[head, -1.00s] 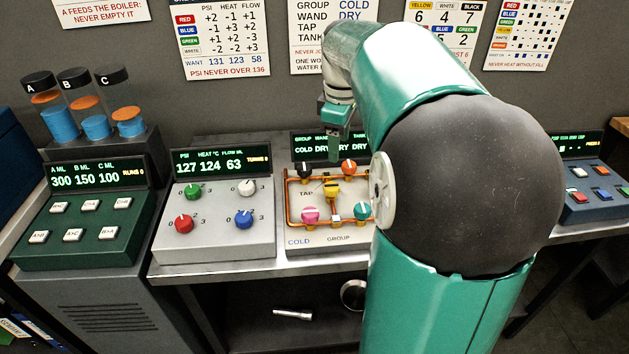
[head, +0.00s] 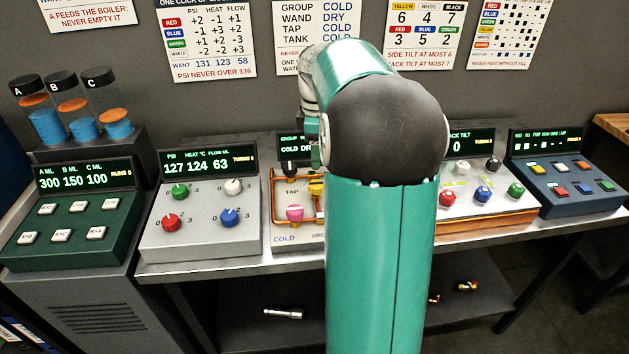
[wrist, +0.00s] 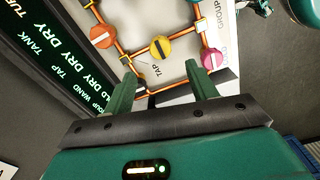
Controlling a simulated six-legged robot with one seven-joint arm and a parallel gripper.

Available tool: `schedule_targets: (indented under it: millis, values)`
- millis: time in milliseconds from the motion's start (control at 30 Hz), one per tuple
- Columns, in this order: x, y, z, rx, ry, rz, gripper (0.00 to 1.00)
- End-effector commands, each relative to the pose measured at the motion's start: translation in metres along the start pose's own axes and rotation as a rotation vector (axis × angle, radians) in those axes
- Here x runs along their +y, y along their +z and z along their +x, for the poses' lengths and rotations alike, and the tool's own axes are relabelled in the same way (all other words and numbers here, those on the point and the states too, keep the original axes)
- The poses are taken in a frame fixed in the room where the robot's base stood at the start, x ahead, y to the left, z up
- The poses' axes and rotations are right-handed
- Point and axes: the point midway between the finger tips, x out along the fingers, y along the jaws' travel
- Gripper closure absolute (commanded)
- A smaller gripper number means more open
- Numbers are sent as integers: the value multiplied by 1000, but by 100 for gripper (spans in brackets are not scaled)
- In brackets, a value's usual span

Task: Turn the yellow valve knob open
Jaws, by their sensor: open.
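The yellow valve knob (wrist: 161,48) sits on the orange pipe loop of the white valve panel (wrist: 180,75), with a dark bar across its face. In the wrist view my gripper (wrist: 163,78) is open and empty, its two green fingers apart and pointing at the panel, with the knob beyond and between the tips. They do not touch the knob. In the head view only part of the yellow knob (head: 316,188) shows beside my arm, which hides much of the panel. An orange knob (wrist: 104,36) and a pink knob (wrist: 212,58) flank the yellow one.
The panel's display (wrist: 70,70) rises along one side of the knobs. A grey panel with several coloured knobs (head: 200,240) stands left on the bench, and a tilt panel (head: 480,220) stands right. A shelf below holds a metal tool (head: 282,313).

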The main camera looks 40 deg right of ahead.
Motion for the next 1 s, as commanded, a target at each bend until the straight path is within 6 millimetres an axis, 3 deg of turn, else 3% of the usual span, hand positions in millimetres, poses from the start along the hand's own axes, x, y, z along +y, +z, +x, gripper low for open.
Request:
schedule_targets:
  millis: [200, 433, 600, 867, 1000]
  values:
    - [-1, 0, 45, 0, -3, -1, 43]
    - [-1, -2, 83, 0, -2, -3, 43]
    - [-1, -2, 95, 0, 0, -4, 43]
    - [-1, -2, 96, 0, 1, -4, 43]
    - [-1, -2, 96, 0, 1, -4, 68]
